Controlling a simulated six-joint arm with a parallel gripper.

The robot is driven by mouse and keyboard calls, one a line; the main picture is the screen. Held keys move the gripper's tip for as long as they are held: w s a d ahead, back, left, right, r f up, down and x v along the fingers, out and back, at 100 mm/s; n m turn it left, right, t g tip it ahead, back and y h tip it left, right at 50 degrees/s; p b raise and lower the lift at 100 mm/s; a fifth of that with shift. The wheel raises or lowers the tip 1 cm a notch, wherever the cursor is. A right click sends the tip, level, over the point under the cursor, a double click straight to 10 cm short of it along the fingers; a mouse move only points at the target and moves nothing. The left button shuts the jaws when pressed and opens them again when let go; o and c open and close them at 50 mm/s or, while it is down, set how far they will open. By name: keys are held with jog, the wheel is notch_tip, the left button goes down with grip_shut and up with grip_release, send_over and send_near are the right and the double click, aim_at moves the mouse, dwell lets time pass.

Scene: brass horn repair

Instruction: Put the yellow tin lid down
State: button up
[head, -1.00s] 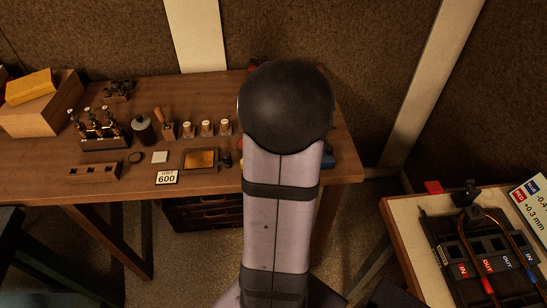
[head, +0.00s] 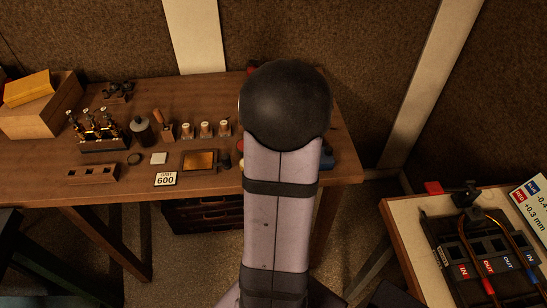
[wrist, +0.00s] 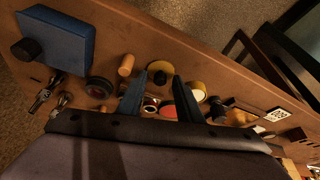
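Just right of the fingers is a round yellow tin (wrist: 197,87) with a pale top face, on the bench. In the head view my arm's dark rounded joint and pale link hide the gripper and the lid.
The wooden bench (head: 130,190) carries a blue box (wrist: 57,40), a dark round pot (wrist: 99,87), a wooden cylinder (wrist: 126,65) and a red disc (wrist: 168,110) near the gripper. A bare strip of bench lies beyond the fingers. A grit 600 card (head: 165,179) lies at the front.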

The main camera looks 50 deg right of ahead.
jog(key=shift+r, duration=0.1)
jog(key=shift+r, duration=0.2)
jog(key=v, duration=1.1)
jog(key=shift+s+r, duration=0.2)
jog(key=shift+r, duration=0.1)
jog(key=shift+a, duration=0.15)
jog(key=w+a+f+n+g+y, duration=0.1)
jog(key=w+a+f, duration=0.15)
jog(key=a, duration=0.55)
jog(key=w+a+f+n+g+y, duration=0.1)
jog(key=w+a+f, duration=0.15)
jog(key=a, duration=0.45)
jog(key=s+a+f+n+g, duration=0.1)
jog(key=s+a+f, duration=0.1)
jog(key=a, duration=0.5)
jog(key=s+a+f+n+g, duration=0.1)
jog(key=s+a+f+n, duration=0.1)
jog(key=a, duration=0.5)
notch_tip(320, 180, down, 2)
jog(key=shift+s+a+f, duration=0.1)
jog(key=shift+s+a, duration=0.2)
jog(key=shift+s, duration=0.25)
